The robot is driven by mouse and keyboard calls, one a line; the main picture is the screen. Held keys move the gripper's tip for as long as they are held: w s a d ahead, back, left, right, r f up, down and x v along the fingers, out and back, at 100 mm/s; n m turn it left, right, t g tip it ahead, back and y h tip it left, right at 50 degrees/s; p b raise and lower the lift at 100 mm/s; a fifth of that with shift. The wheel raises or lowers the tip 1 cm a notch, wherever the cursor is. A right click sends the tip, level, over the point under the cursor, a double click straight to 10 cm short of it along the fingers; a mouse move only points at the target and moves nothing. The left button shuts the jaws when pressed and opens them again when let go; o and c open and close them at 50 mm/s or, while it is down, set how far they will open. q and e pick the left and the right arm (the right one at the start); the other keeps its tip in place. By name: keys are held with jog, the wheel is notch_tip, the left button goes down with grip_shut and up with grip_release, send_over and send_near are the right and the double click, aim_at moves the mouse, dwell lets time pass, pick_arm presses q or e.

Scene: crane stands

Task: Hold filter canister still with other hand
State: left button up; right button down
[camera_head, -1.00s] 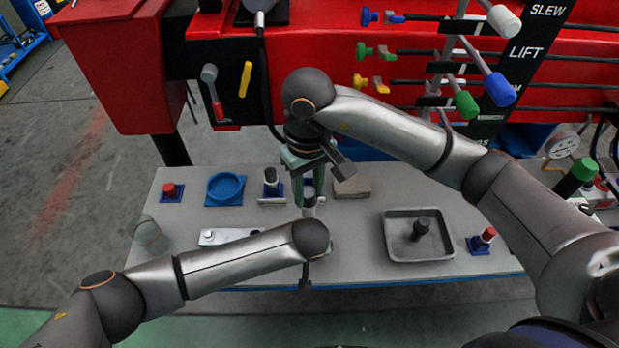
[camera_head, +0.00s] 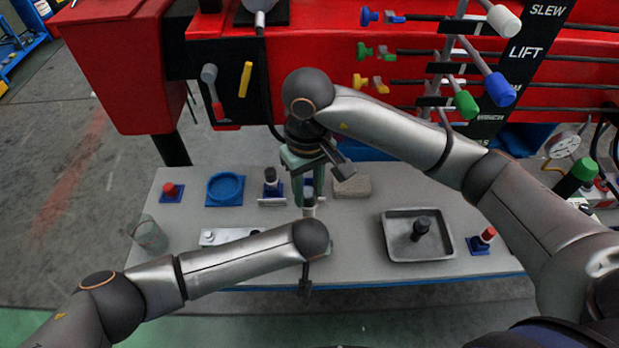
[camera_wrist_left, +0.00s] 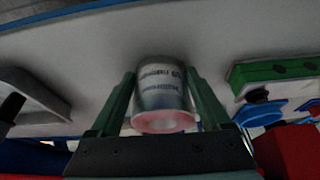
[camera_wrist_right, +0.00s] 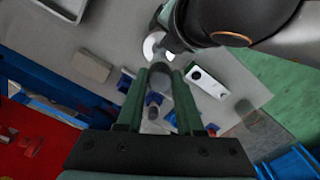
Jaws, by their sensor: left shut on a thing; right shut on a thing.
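The filter canister is a silver cylinder (camera_wrist_left: 160,90) with printed dark text and a pinkish-red end in the left wrist view. My left gripper (camera_wrist_left: 162,105) has a green finger on each side of it and is shut on it. In the head view my left wrist hides most of that gripper. My right gripper (camera_head: 306,190) points down over the middle of the table. In the right wrist view its fingers (camera_wrist_right: 158,85) are shut on a small grey rounded piece (camera_wrist_right: 156,98); what it is I cannot tell. My left gripper also shows there, close by, beside a bright round thing (camera_wrist_right: 152,45).
The grey table (camera_head: 350,265) bears a metal tray (camera_head: 387,240) with a dark piece, a tan block (camera_head: 352,186), a blue ring dish (camera_head: 225,190), a clear glass (camera_head: 150,235) and a light plate (camera_head: 225,236). Red machinery (camera_head: 330,30) with levers stands behind.

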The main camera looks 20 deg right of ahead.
aim_at(309, 208)
jog(key=shift+f, duration=0.1)
jog(key=shift+f, duration=2.35)
jog(key=shift+m, duration=0.3)
jog(key=shift+s+f, duration=0.15)
jog(key=shift+f, duration=3.05)
jog(key=shift+c, duration=2.3)
grip_release()
jog(key=shift+r, duration=0.1)
jog(key=shift+r, duration=2.6)
